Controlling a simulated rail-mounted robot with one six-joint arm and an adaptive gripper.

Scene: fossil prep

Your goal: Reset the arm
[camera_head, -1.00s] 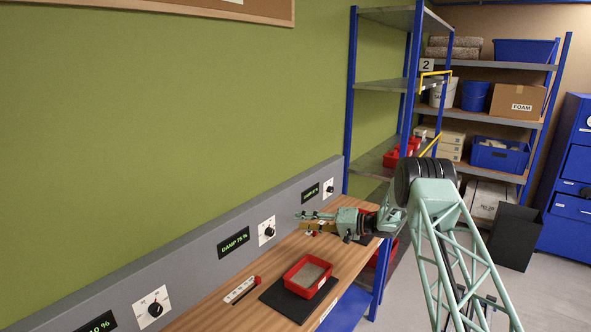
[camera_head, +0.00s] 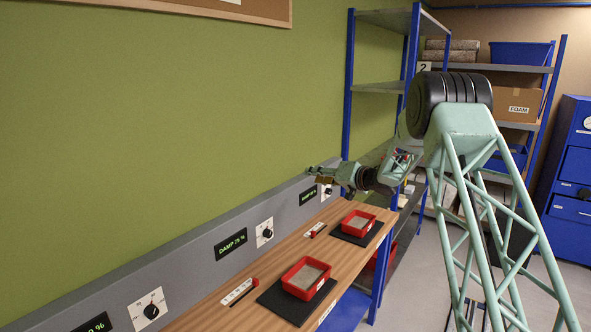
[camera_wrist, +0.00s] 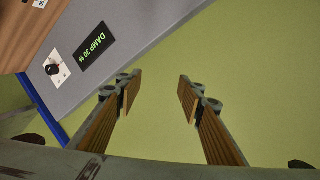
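My gripper (camera_head: 322,175) is raised above the far end of the wooden bench, close to the green wall and the grey control panel. In the wrist view my gripper (camera_wrist: 158,95) shows two wood-toned fingers spread wide apart, with nothing between them but green wall behind. The arm reaches in from the right, with its black joint and lattice link in the foreground of the head view.
Red trays of grey material stand on black mats on the wooden bench, one nearer (camera_head: 307,278) and one farther (camera_head: 357,223). The grey panel (camera_head: 200,259) carries dials and damp displays. A blue-framed shelf (camera_head: 413,60) stands beyond the bench.

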